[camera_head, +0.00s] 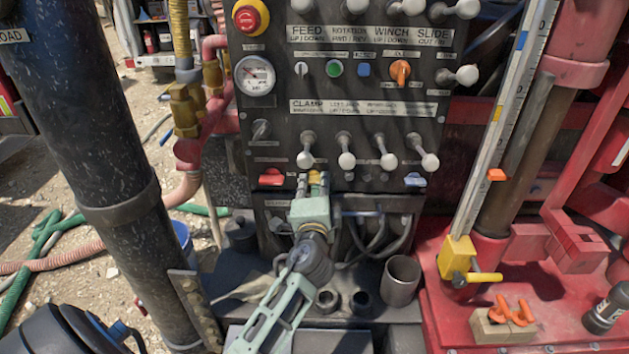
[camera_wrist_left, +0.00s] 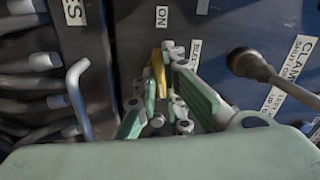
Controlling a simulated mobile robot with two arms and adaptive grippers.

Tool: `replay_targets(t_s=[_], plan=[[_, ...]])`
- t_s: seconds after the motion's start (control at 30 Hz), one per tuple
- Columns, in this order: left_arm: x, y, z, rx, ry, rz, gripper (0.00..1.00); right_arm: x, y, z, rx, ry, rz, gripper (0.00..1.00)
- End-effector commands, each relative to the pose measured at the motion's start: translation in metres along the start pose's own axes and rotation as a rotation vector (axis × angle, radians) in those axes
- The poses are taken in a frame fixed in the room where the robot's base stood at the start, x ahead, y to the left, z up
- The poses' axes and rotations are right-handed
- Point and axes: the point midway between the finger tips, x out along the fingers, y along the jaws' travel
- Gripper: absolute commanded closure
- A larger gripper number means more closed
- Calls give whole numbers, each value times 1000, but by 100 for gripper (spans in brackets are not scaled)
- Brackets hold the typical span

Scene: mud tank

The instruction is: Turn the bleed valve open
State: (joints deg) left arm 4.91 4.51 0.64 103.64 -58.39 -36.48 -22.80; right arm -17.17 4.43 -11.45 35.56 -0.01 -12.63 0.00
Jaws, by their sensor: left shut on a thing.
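The bleed valve's small yellow handle (camera_head: 314,177) is on the lower part of the black control panel (camera_head: 290,221), mostly hidden by my gripper. My left gripper (camera_head: 313,183) reaches up to the panel from below, shut on the handle. Its pale green fingers (camera_wrist_left: 157,92) lie on either side of it in the wrist view. My right gripper is not in view.
A row of levers (camera_head: 346,160) stands just above and right of the gripper. A red switch (camera_head: 271,178) is close on its left. A grey cup (camera_head: 400,280) stands on the ledge to the right. A thick black column (camera_head: 90,110) stands at the left.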

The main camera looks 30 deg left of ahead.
Motion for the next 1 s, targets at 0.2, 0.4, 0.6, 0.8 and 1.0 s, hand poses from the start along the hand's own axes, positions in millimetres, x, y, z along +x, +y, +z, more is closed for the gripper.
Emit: replay_targets(t_s=[0.2,0.4,0.6,0.8,1.0], plan=[[0,1,-1,100,3,2,100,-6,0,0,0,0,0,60],[0,2,-1,142,4,2,100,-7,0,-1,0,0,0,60],[-1,3,-1,152,4,2,100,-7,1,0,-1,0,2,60],[-1,3,-1,151,4,3,100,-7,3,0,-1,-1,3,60],[-1,3,-1,151,3,3,79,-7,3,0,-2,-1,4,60]])
